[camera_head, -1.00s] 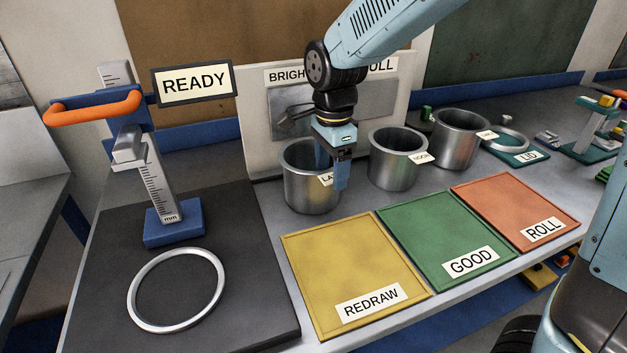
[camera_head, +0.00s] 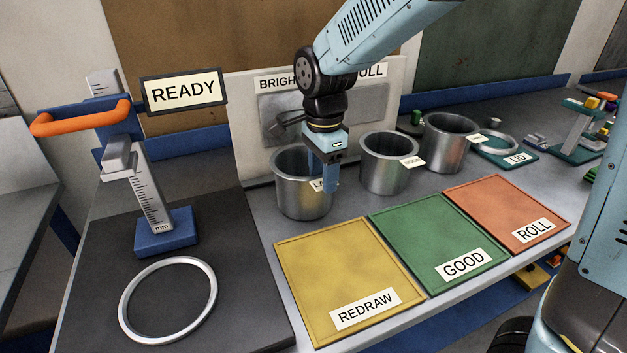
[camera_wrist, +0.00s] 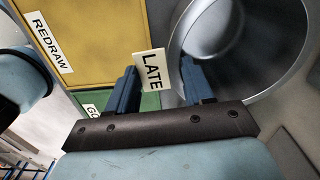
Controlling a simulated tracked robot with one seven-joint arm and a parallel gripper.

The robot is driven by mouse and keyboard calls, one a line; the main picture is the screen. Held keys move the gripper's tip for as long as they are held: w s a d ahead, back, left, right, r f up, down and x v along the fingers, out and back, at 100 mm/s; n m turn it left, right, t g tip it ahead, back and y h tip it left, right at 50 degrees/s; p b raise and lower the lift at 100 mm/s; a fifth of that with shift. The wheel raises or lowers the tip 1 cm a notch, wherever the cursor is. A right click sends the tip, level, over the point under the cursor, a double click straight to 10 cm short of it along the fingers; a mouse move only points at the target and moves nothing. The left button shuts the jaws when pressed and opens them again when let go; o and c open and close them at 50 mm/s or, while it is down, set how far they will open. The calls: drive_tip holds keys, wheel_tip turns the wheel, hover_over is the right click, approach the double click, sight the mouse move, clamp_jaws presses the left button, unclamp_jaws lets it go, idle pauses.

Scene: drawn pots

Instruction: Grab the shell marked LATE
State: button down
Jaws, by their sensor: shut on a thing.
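The shell marked LATE (camera_head: 300,200) is a grey metal cup standing upright on the bench, left of two similar shells. My gripper (camera_head: 323,177) points down at its right front rim. In the head view a finger covers part of the tag.
Yellow REDRAW (camera_head: 345,275), green GOOD (camera_head: 435,240) and red ROLL (camera_head: 510,210) trays lie in front. A middle shell (camera_head: 388,175) and a far shell (camera_head: 447,155) stand to the right. A gauge (camera_head: 150,200) and a ring (camera_head: 123,300) are at left, below a READY sign (camera_head: 184,92).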

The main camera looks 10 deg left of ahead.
drive_tip(key=shift+r, duration=0.5)
wheel_tip(320, 180, up, 3)
drive_tip(key=shift+s+d+f, duration=0.1)
drive_tip(key=shift+s+f, duration=0.05)
drive_tip(key=s+d+r, duration=0.8)
drive_tip(key=s+r, duration=0.1)
drive_tip(key=s, duration=0.2)
drive_tip(key=shift+r, duration=0.15)
drive_tip(key=shift+s, duration=0.15)
